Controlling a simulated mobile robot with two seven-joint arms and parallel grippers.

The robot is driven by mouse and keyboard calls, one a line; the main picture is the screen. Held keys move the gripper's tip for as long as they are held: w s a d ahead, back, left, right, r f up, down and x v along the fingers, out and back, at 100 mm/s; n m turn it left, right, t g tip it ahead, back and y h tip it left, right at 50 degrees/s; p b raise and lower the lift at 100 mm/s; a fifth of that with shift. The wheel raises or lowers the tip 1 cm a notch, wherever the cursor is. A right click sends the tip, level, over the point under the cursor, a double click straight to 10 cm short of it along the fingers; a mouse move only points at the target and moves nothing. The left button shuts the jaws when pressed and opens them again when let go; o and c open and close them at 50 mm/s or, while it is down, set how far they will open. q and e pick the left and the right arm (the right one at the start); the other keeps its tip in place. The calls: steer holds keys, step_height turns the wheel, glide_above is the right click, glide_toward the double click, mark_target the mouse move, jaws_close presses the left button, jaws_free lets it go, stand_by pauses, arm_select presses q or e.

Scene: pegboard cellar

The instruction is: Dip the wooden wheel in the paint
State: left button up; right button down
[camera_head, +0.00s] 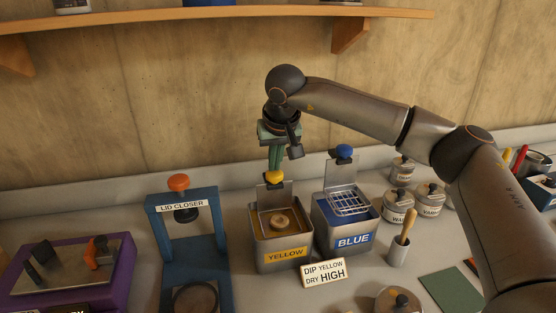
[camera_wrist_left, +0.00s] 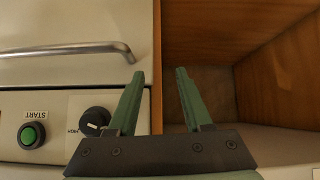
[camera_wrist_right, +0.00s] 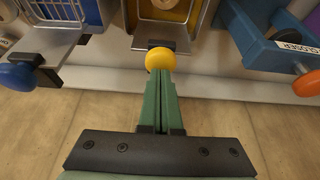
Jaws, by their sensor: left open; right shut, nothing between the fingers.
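The wooden wheel (camera_head: 282,221) sits inside the yellow paint tank (camera_head: 286,254), low between its walls; I cannot tell how deep it is in paint. A yellow knob (camera_head: 274,178) is at the tank's back; it also shows in the right wrist view (camera_wrist_right: 160,59). My right gripper (camera_head: 275,168) is shut and empty, pointing down with its fingertips (camera_wrist_right: 158,72) at the knob, apparently touching it. My left gripper (camera_wrist_left: 160,74) is open and empty, seen only in its wrist view, before an appliance with a green START button (camera_wrist_left: 32,135) and a wooden compartment (camera_wrist_left: 210,70).
The blue tank (camera_head: 352,241) with a wire rack and blue knob (camera_head: 344,151) stands close at right. The lid closer (camera_head: 181,207) stands at left. A sign (camera_head: 324,272) reads DIP YELLOW, DRY HIGH. A brush cup (camera_head: 399,251) and several lidded tins stand further right.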

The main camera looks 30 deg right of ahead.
steer(key=shift+f+b, duration=1.05)
steer(key=shift+f, duration=1.1)
steer(key=shift+r, duration=0.1)
steer(key=shift+r+p, duration=3.35)
steer(key=shift+r, duration=1.6)
step_height(320, 180, up, 5)
glide_above(275, 174)
steer(key=shift+w, duration=0.2)
steer(key=shift+d, duration=0.1)
